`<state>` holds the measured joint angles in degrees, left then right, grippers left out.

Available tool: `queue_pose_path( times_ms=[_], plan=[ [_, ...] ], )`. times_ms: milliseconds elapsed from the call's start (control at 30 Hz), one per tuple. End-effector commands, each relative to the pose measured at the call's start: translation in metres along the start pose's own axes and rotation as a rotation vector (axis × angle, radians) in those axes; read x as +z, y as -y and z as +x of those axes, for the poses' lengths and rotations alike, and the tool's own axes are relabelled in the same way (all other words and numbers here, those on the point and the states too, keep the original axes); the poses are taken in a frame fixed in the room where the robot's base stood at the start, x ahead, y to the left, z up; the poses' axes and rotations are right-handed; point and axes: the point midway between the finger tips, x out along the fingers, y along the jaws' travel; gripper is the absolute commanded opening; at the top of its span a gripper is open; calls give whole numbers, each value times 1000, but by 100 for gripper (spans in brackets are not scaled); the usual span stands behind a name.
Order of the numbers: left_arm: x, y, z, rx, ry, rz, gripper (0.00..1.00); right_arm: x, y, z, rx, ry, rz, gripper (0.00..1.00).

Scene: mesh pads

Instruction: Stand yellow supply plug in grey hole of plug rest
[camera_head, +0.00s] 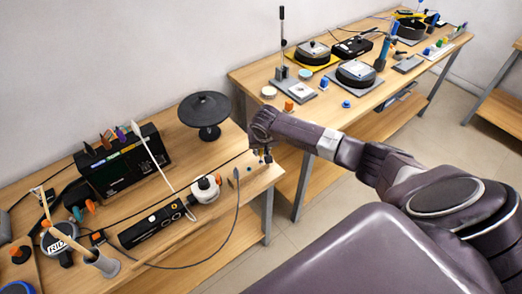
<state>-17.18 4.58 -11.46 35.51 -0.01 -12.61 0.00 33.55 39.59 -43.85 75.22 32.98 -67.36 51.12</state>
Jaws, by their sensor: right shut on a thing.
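My right gripper (263,156) reaches in from the right over the front right corner of the near bench. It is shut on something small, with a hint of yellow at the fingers. I take this to be the yellow supply plug, mostly hidden by the fingers and too small to see clearly. Just left of the fingers, small dark and bluish spots on the bench corner may be the plug rest (243,172). I cannot make out the grey hole. I cannot tell whether the held thing touches the rest. My left gripper is not in view.
A black round stand (205,110) is behind and left of the gripper. A white and orange round device (205,188) and a black strip box (152,225) lie left of it. A dark cable (236,212) loops along the bench front. A second bench (330,113) stands beyond.

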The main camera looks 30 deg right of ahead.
Motion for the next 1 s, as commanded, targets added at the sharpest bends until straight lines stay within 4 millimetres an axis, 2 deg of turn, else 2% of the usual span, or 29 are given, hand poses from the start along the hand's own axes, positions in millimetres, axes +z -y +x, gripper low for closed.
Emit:
queue_pose_path(
  times_ms=[1000],
  plan=[
    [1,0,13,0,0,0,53,10,0,24,-1,0,0,0]
  ],
)
